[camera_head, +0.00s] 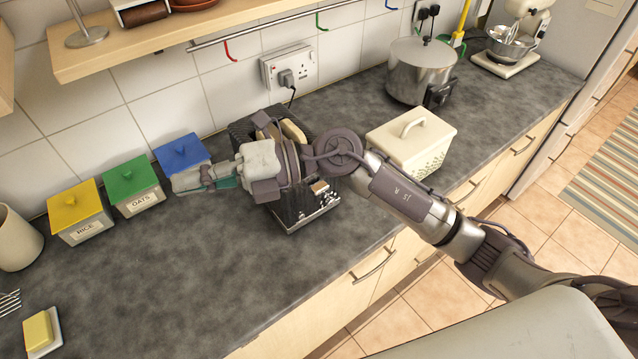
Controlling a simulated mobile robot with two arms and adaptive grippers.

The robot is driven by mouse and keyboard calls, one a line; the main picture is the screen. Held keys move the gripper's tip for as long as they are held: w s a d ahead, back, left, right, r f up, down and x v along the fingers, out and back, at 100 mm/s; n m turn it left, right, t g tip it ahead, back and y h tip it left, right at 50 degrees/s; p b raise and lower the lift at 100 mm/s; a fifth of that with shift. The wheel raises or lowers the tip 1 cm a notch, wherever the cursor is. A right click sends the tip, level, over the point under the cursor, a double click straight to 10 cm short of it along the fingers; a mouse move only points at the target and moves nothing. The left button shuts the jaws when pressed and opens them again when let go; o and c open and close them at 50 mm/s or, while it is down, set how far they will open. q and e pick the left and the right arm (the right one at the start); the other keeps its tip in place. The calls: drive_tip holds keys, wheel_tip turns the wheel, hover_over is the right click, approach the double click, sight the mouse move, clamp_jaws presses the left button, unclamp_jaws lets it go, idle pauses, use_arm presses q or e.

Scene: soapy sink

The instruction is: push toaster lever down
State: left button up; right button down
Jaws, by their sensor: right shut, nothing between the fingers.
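The toaster (302,214) is dark with a shiny ribbed lower side and stands on the grey counter. A pale slice of bread (294,131) shows at its top. My right arm reaches in from the right and crosses over the toaster, hiding much of it. My right gripper (180,185) is shut and empty. It points left, past the toaster's left side, with its tips in front of the blue-lidded canister. I cannot make out the lever clearly. My left gripper is not in view.
Blue (181,150), green (130,180) and yellow-lidded (78,210) canisters line the wall left of the toaster. A cream lidded box (425,150) stands right of it, with a steel pot (420,72) behind. A wooden shelf (140,45) overhangs. The front left counter is mostly clear.

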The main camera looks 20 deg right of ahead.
drive_tip(key=w+d+f+n+g+h, duration=0.1)
drive_tip(key=d+f+n+h, duration=0.2)
drive_tip(key=f+h, duration=0.35)
drive_tip(key=m+t+h, duration=0.2)
drive_tip(key=h, duration=0.9)
approach(321, 187)
drive_tip(key=shift+w+r, duration=0.1)
drive_tip(key=shift+w, duration=0.1)
drive_tip(key=shift+w+a+f+b, duration=0.15)
drive_tip(key=shift+f+b, duration=0.65)
drive_tip(key=shift+f, duration=0.95)
drive_tip(key=shift+w+f+b, duration=0.2)
drive_tip(key=shift+f+b, duration=0.55)
drive_tip(key=shift+f, duration=1)
